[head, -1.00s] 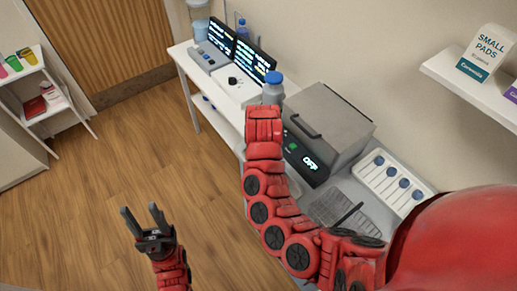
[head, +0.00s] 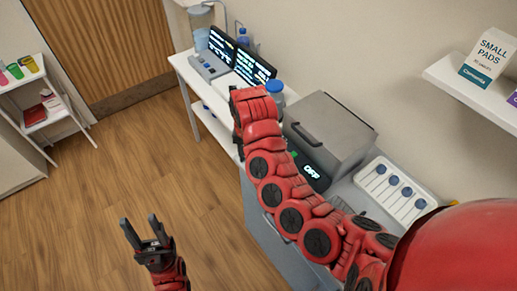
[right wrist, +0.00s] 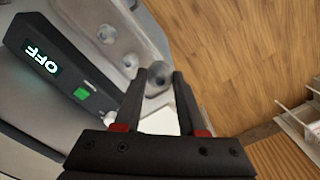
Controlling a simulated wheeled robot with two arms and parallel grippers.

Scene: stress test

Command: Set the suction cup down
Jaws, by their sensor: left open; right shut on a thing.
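In the right wrist view, my right gripper (right wrist: 161,80) is shut on a small grey rounded piece, which looks like the suction cup (right wrist: 157,77), held at the fingertips. The cup is above or beside the edge of a grey surface; I cannot tell whether it touches anything. In the head view, the right gripper and cup are hidden by my red right arm. My left gripper (head: 139,221) is open and empty over the wooden floor.
A grey lidded machine (head: 328,135) with a display reading OFF (right wrist: 40,57) stands on the counter. A blue-capped bottle (head: 275,88) and two screens (head: 253,66) stand behind. A white panel with blue knobs (head: 395,190) lies right. The floor (head: 130,165) at left is clear.

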